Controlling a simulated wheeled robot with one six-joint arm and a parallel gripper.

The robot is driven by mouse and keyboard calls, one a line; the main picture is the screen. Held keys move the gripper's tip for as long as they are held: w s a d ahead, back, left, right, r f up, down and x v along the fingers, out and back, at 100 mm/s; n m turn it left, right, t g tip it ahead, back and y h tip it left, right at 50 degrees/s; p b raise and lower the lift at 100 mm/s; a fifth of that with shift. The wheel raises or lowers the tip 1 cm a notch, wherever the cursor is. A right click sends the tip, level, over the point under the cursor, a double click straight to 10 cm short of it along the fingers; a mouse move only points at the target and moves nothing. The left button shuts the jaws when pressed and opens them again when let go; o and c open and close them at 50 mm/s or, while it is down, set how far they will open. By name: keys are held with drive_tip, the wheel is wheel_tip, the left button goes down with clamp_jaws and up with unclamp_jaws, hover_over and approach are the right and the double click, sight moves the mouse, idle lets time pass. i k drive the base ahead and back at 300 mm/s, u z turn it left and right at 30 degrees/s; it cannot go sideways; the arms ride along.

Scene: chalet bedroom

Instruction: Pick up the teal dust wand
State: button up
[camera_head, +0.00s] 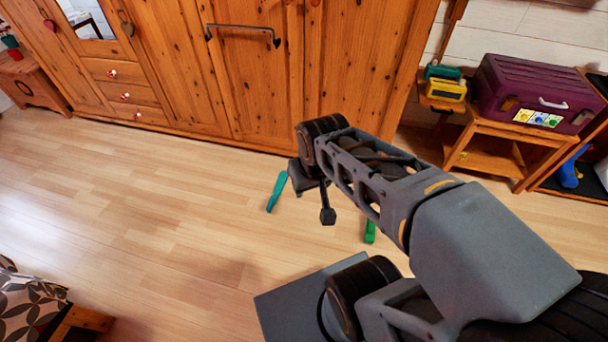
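The teal dust wand (277,191) lies on the wooden floor near the middle of the view, just left of the end of my arm. It is a short, narrow teal stick, slanting from upper right to lower left. My gripper (322,203) hangs over the floor to the right of the wand, apart from it in the picture. One dark finger-like part points down. The rest is hidden behind my arm, so I cannot tell how far the gripper is open.
A green object (370,232) lies on the floor, partly hidden by my arm. A wooden wardrobe (250,85) stands along the back. A purple case (525,92) sits on a wooden stand at the right. The floor (150,210) left of the wand is clear.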

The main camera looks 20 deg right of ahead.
sight(282, 177)
drive_tip(key=u, duration=0.5)
drive_tip(key=k, duration=0.55)
drive_tip(key=u, duration=0.75)
drive_tip(key=i, duration=1.75)
drive_tip(key=z, duration=1.4)
drive_tip(key=i, duration=0.75)
drive_tip(key=z, duration=0.7)
